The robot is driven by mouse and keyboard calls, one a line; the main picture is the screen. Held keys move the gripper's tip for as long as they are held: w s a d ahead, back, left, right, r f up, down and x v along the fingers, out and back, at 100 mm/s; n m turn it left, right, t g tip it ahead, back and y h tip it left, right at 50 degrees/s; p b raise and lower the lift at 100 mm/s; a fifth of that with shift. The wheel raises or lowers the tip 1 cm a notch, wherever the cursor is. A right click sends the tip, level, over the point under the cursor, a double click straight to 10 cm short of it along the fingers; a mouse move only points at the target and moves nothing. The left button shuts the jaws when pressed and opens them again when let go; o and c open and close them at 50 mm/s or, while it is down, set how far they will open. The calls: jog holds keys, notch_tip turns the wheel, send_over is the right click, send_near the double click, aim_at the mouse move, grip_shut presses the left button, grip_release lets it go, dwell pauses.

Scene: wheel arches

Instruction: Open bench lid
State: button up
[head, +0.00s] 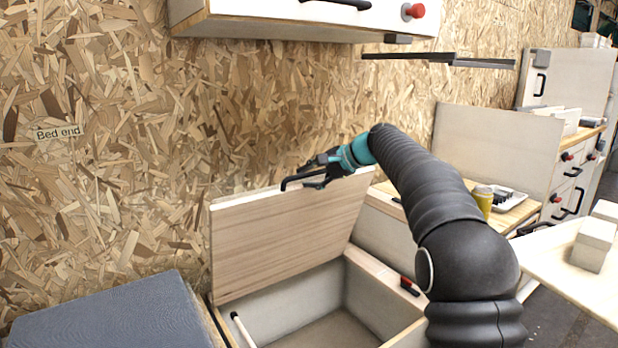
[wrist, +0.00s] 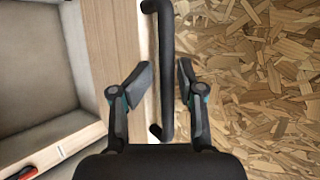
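The bench lid (head: 285,235) is a pale wood panel that stands raised, close to upright, at the back of the open bench box (head: 385,290). A black bar handle is on the lid and shows in the wrist view (wrist: 166,50). My gripper (head: 305,176) is at the lid's top edge. In the wrist view my gripper's two fingers (wrist: 162,82) are apart, one on each side of the handle, with small gaps and no clear contact. The lid's edge shows just left of the handle there.
A grey cushion (head: 110,315) lies at the lower left. A white stick (head: 243,330) and a red-black clamp-like item (head: 409,286) are at the box. A chipboard wall (head: 120,130) stands close behind the lid, and a cabinet (head: 300,18) hangs above.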

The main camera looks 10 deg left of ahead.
jog(key=shift+d+r, duration=0.1)
jog(key=shift+d, duration=0.1)
jog(key=shift+d+r, duration=0.15)
jog(key=v, duration=1.1)
jog(key=shift+d, duration=0.2)
jog(key=shift+s+r, duration=0.1)
jog(key=shift+s, duration=0.05)
